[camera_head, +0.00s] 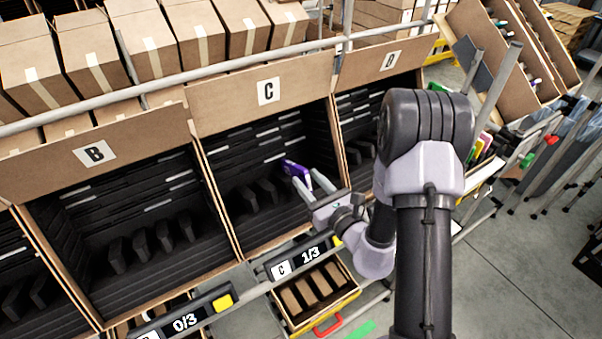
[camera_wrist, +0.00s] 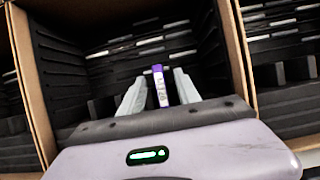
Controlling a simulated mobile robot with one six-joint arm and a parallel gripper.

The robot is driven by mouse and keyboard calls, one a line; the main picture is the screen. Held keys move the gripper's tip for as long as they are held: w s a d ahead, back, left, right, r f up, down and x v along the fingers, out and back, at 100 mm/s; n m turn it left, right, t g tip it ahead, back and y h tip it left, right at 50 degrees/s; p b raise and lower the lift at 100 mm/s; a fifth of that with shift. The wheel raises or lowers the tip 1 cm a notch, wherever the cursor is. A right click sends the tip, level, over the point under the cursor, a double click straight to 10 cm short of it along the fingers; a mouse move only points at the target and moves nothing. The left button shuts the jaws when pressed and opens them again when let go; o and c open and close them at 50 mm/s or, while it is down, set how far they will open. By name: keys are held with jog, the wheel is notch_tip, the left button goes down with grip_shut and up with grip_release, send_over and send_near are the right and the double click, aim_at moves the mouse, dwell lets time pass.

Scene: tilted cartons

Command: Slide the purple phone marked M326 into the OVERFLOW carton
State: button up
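The purple phone (camera_head: 295,169) stands on edge inside the carton marked C (camera_head: 335,160). In the wrist view the phone (camera_wrist: 160,86) shows a white label that looks like M326, between my two pale fingers. My gripper (camera_head: 310,180) reaches into carton C from the front. In the wrist view my gripper (camera_wrist: 159,82) is open, with a gap on each side of the phone. Whether the phone's lower edge sits in a slot is hidden. No carton marked OVERFLOW can be read in these views.
Carton B (camera_head: 95,153) stands left of C and carton D (camera_head: 388,61) right of it, both with dark slotted inserts. A display (camera_head: 297,259) below C reads 1/3. Closed boxes (camera_head: 150,45) line the shelf above.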

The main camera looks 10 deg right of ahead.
aim_at(295, 164)
jog(key=x, duration=0.5)
jog(key=shift+s, duration=0.1)
jog(key=shift+c, duration=0.2)
grip_shut()
jog(key=c, duration=0.7)
grip_release()
grip_shut()
